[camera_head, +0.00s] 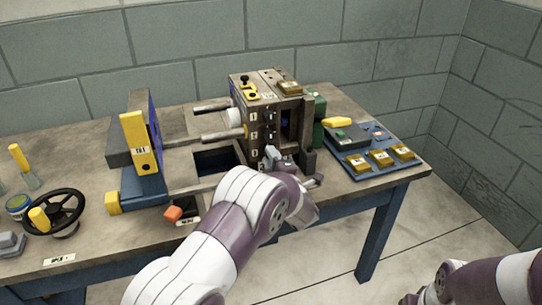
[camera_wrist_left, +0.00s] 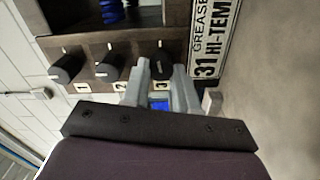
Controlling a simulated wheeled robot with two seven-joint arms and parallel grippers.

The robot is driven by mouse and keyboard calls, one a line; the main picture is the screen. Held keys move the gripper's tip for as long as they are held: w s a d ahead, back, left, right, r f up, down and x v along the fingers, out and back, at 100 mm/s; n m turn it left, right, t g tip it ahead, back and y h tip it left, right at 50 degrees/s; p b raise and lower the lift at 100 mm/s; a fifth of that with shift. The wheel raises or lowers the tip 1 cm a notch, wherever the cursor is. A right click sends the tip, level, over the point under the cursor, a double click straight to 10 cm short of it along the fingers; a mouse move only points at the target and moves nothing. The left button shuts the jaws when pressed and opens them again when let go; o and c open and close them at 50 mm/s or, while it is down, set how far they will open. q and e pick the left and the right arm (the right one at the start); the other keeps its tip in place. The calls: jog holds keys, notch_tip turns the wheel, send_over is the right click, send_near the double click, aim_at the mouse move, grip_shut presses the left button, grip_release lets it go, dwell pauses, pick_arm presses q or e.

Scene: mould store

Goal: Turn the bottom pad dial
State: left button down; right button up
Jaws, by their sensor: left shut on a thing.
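Three black dials numbered 1, 2 and 3 stand in a row on a dark plate in the left wrist view: the first dial (camera_wrist_left: 68,68), the middle dial (camera_wrist_left: 110,67) and the dial at 3 (camera_wrist_left: 160,63). In the head view the numbered face (camera_head: 253,135) is upright on the machine block, with 3 lowest. My left gripper (camera_wrist_left: 158,74) is shut on the dial at 3, with one grey finger on each side. It also shows at the lower front of the block in the head view (camera_head: 270,157). Only part of my right arm shows at lower right.
A grease label plate (camera_wrist_left: 212,40) lies beside the dials. A blue control panel (camera_head: 375,150) with yellow buttons stands right of the block. A black handwheel (camera_head: 66,208) and a yellow-faced plate (camera_head: 141,143) are on the left.

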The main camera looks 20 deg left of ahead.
pick_arm(q)
jog(key=shift+m+p, duration=0.35)
jog(key=shift+m, duration=0.45)
jog(key=c, duration=0.9)
grip_release()
jog(key=shift+d, duration=0.15)
jog(key=p+v, duration=0.1)
jog(key=v, duration=1.1)
jog(key=shift+s+d, duration=0.1)
jog(key=shift+s, duration=0.15)
